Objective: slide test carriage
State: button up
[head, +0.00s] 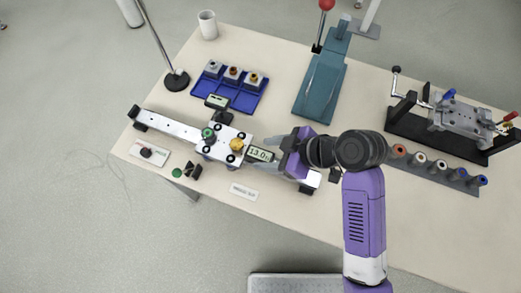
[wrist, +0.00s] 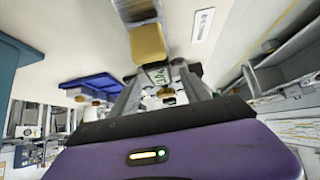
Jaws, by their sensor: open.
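The test carriage (head: 222,144) is a white plate with dark round wheels, sitting on a pale straight rail (head: 166,124) that runs from upper left to lower right. It carries a green knob (head: 208,133) and a yellow knob (head: 237,144). A display (head: 261,154) reading about 13.0 is beside its right end. My gripper (head: 281,153) is low over the rail's right part, pointing left at the carriage. Contact cannot be told.
A blue tray (head: 238,101) with several small blocks stands behind the rail. A lamp-like stand (head: 176,80), a white cup (head: 208,25), a teal lever press (head: 321,85) and a clamp fixture (head: 460,118) stand farther around. A small control box (head: 148,152) lies at the front left edge.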

aim_at(259, 154)
jog(key=shift+x, duration=1.55)
jog(key=shift+c, duration=0.2)
grip_shut()
jog(key=shift+a, duration=0.15)
